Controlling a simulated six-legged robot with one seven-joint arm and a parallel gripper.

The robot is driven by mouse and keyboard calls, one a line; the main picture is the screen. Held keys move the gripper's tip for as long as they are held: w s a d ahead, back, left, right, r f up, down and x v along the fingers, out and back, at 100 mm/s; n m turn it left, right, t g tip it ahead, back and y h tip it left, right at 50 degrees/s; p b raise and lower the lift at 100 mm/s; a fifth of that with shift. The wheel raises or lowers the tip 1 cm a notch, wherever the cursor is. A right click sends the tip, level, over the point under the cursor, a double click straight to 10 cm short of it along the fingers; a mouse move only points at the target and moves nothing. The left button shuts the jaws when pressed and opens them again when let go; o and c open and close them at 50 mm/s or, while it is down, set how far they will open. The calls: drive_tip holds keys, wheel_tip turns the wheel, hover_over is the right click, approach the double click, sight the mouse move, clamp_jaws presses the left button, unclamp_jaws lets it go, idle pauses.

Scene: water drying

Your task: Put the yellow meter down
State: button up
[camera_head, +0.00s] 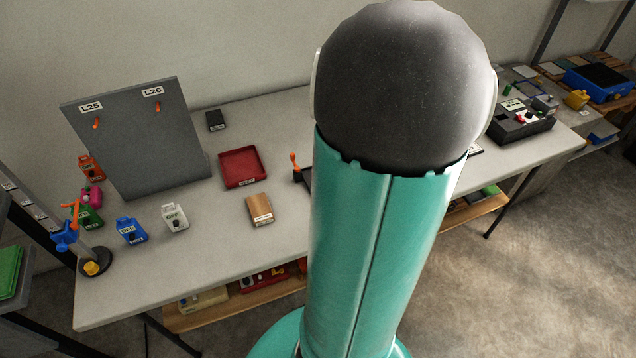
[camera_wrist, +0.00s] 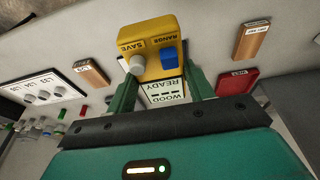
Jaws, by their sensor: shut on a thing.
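The yellow meter (camera_wrist: 150,40) is in the wrist view, between the two green fingers of my gripper (camera_wrist: 160,88). My gripper is shut on it. It has a white knob, a blue button, SAVE and RANGE labels, and a white screen reading READY and WOOD, which appear upside down. A pale surface shows behind it; I cannot tell whether the meter touches it. In the head view my own arm hides the gripper and the held meter.
In the head view, the grey table holds a red tray (camera_head: 242,168), a wooden block (camera_head: 260,209), a grey board (camera_head: 140,140) and several coloured devices at left. A black box (camera_head: 520,124) stands at right. Bare tabletop lies around the wooden block.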

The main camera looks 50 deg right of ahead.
drive_tip(key=w+d+f, duration=0.1)
drive_tip(key=w+f, duration=0.2)
drive_tip(key=w, duration=0.1)
drive_tip(key=w+d+f, duration=0.2)
drive_tip(key=w+f, duration=0.1)
drive_tip(key=w, duration=0.1)
drive_tip(key=w+d+f, duration=0.2)
drive_tip(key=w+f, duration=0.1)
drive_tip(key=w, duration=0.1)
drive_tip(key=shift+w+d+f, duration=0.1)
drive_tip(key=shift+d+f, duration=0.05)
drive_tip(key=shift+x, duration=1.9)
drive_tip(key=shift+s+f, duration=0.2)
drive_tip(key=shift+f, duration=0.05)
drive_tip(key=o, duration=1.2)
drive_tip(key=shift+r, duration=0.1)
